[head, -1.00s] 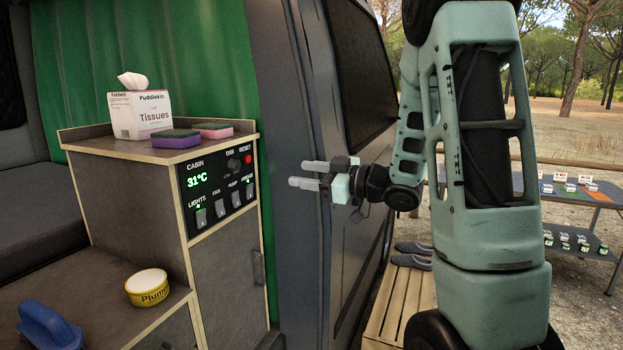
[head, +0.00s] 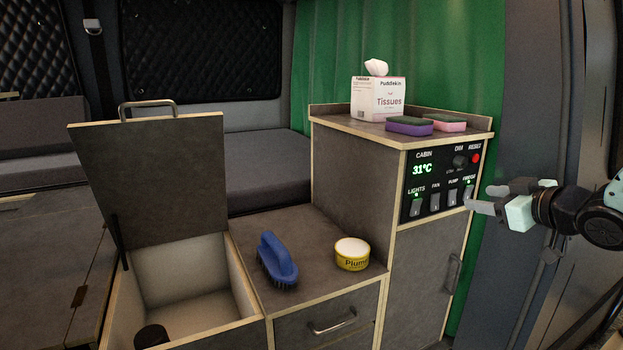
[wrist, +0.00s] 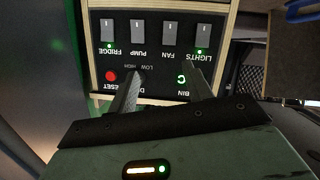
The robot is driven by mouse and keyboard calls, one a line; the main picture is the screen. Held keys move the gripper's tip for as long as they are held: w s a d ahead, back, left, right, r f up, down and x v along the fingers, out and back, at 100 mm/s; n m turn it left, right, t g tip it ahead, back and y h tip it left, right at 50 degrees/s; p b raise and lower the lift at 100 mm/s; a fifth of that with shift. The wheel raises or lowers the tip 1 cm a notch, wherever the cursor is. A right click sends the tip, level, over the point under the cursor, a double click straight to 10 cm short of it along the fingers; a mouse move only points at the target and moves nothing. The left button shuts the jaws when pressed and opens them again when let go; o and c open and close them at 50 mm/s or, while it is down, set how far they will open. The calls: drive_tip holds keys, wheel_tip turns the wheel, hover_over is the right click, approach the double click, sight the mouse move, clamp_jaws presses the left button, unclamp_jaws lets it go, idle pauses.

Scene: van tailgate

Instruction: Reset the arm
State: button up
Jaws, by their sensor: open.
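My gripper (head: 478,198) is at the right of the head view, just right of the cabin control panel (head: 436,184). Its two fingers are apart and empty. In the wrist view the fingers (wrist: 157,88) point at the panel, which appears upside down. The panel has a red reset button (wrist: 110,76), a dim knob and a row of switches for lights, fan, pump and fridge. Green lamps glow at the lights and fridge switches. The display reads 31°C in the head view. I cannot tell whether a fingertip touches the panel.
A tissue box (head: 378,98) and two sponges (head: 410,126) sit on the cabinet top. A blue brush (head: 277,258) and a yellow tub (head: 352,254) stand on the lower counter. A storage box lid (head: 150,180) stands open at left. The van door pillar (head: 540,90) is beside my arm.

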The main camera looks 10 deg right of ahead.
drive_tip(key=s+a+f+g+h, duration=0.1)
drive_tip(key=s+a+f+g, duration=0.2)
drive_tip(key=a, duration=0.5)
drive_tip(key=s+a+f+g+h, duration=0.1)
drive_tip(key=s+a+f+g, duration=0.25)
drive_tip(key=a, duration=0.55)
drive_tip(key=s+a+f+g, duration=0.1)
drive_tip(key=s+a+g, duration=0.1)
drive_tip(key=s, duration=0.5)
drive_tip(key=s+a+f+n+g, duration=0.1)
drive_tip(key=s+a+g, duration=0.2)
drive_tip(key=s, duration=0.5)
drive_tip(key=s+a+f+g+h, duration=0.1)
drive_tip(key=s+a+g, duration=0.2)
drive_tip(key=s, duration=0.4)
drive_tip(key=shift+s+a+f+n, duration=0.25)
drive_tip(key=shift+a+n, duration=0.15)
drive_tip(key=shift+a, duration=0.4)
drive_tip(key=shift+s+r, duration=0.2)
drive_tip(key=shift+s, duration=0.1)
